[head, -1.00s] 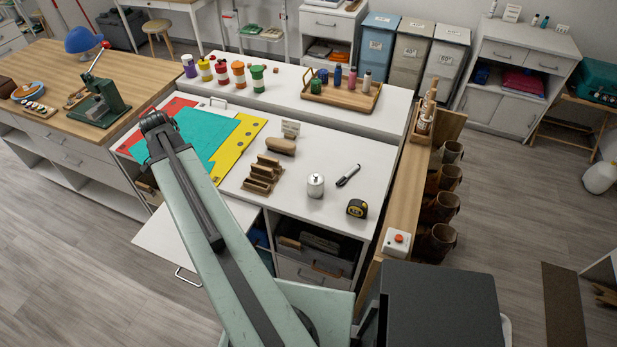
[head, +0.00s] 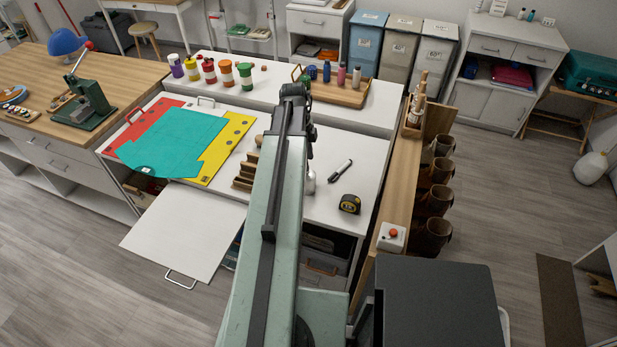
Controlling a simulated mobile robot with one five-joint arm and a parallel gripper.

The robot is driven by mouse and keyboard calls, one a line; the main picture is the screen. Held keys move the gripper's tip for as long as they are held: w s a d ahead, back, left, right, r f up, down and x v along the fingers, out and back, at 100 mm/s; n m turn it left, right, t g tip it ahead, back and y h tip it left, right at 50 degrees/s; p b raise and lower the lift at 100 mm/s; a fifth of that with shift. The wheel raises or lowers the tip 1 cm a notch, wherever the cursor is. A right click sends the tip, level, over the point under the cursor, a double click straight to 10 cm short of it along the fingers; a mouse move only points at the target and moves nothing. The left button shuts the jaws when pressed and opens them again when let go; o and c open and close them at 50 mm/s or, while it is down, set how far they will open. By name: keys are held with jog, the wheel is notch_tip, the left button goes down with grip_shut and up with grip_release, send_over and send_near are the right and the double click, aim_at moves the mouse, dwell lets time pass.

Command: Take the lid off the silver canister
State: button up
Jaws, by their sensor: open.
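The silver canister (head: 310,183) stands on the white worktop, mostly hidden behind my arm. Only a strip of its right side shows, and its lid cannot be made out. My arm reaches up and forward across the worktop. My gripper (head: 310,150) shows only in part as dark pieces at the right edge of the arm, just above the canister in the picture. It is open, and nothing is seen held in it. Whether it touches the canister cannot be told.
A brown stepped holder (head: 244,176) is left of the arm, partly covered. A wooden tray (head: 352,95) with bottles stands behind. The teal mat (head: 170,143) lies left.

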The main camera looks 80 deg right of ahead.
notch_tip(320, 180, down, 5)
jog(key=b, duration=0.5)
jog(key=shift+d+f, duration=0.15)
grip_shut()
